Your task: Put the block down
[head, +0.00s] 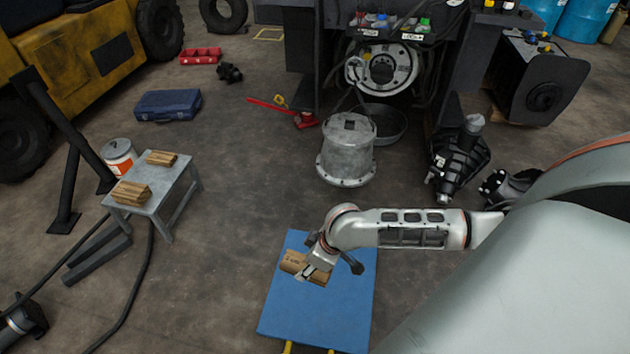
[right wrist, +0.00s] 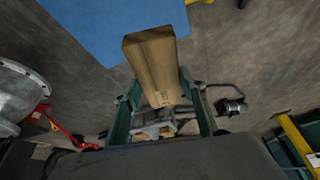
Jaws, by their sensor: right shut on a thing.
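The block (head: 292,262) is a brown wooden piece with dark markings, seen over the blue top (head: 345,305) in the head view. My right gripper (head: 312,270) is shut on it, with the wrist coming down from the upper right. In the right wrist view, the block (right wrist: 152,62) sits between the two green fingers, and its far end overlaps the blue top (right wrist: 105,22). I cannot tell whether the block touches the blue top. The gripper hides part of the block in the head view. My left gripper is not in view.
A metal drum-like housing (head: 347,150) is on the floor beyond the blue top. The near part of the blue top is bare.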

